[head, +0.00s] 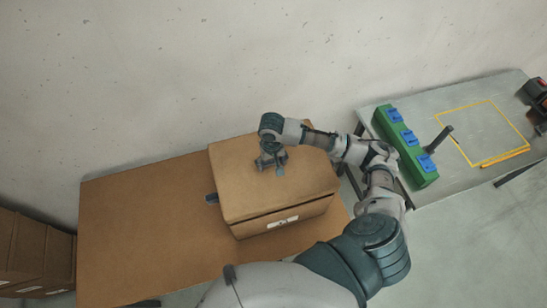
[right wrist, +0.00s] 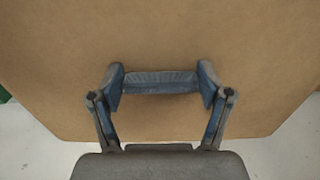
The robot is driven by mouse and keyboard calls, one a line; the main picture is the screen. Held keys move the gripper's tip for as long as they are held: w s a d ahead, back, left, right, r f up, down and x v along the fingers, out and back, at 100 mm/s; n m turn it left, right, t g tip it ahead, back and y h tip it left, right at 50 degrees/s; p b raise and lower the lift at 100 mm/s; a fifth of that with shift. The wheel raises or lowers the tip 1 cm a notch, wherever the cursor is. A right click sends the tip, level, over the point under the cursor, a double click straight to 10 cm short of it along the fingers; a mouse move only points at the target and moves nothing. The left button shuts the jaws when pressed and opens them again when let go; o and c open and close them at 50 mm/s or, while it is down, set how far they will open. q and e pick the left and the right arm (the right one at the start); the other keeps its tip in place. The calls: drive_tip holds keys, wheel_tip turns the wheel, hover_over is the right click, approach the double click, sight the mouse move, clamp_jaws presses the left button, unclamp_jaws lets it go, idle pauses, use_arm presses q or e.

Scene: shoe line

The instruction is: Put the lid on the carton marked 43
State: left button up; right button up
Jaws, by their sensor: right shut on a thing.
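A brown cardboard carton (head: 253,228) stands on the brown table, with a small white label (head: 283,222) on its front; the number is too small to read surely. A flat brown lid (head: 238,182) lies over its top, and a dark gap shows between lid and carton along the front. I cannot tell if the lid is fully seated. My right gripper (head: 272,164) is over the lid's middle. In the right wrist view its fingers (right wrist: 160,84) are shut on the lid's grey-blue handle (right wrist: 160,80). The carton's inside is hidden. My left gripper is not in view.
The brown table (head: 130,220) is clear left of the carton. A small dark blue piece (head: 212,198) shows at the carton's left side. Brown boxes (head: 28,250) stand at far left. A grey table (head: 480,115) at right bears a green block (head: 415,165) with blue parts.

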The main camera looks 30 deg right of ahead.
drive_tip(key=f, duration=0.4)
drive_tip(key=shift+a+f, duration=0.2)
drive_tip(key=shift+f, duration=0.05)
drive_tip(key=shift+d+f, duration=0.25)
drive_tip(key=shift+f, duration=0.75)
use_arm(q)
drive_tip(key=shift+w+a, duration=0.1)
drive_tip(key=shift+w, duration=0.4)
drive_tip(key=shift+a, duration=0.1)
use_arm(e)
drive_tip(key=shift+a, duration=0.15)
drive_tip(key=shift+s, duration=0.1)
drive_tip(key=shift+f, duration=0.3)
drive_tip(key=o, duration=1.2)
